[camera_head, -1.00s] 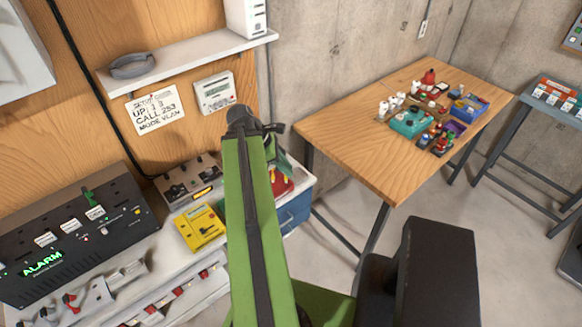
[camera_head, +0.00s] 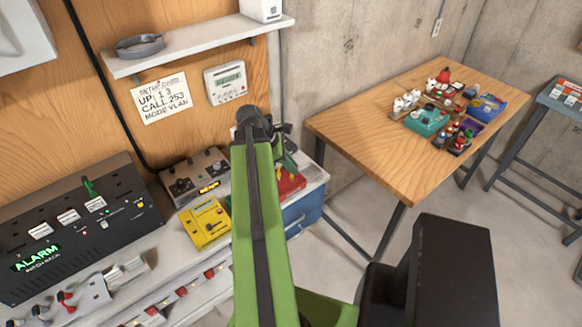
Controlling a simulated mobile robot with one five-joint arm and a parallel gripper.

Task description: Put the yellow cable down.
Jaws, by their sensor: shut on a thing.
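My green arm rises through the middle of the view and bends at a dark joint. Beyond the joint, my gripper (camera_head: 287,158) shows only in part over the right end of the workbench; the arm covers much of it and its fingertips cannot be made out. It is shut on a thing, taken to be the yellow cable. The cable's shape is not clear; only a small bit of yellow shows by a red object (camera_head: 290,184) below the gripper. Whether the cable touches the bench cannot be told.
The workbench (camera_head: 180,255) holds a yellow device (camera_head: 205,222), a grey box with dials (camera_head: 195,177) and a black alarm rack (camera_head: 75,225). A wooden table (camera_head: 360,150) at right has bottles and trays at its back; its front is bare. A shelf (camera_head: 200,45) hangs above.

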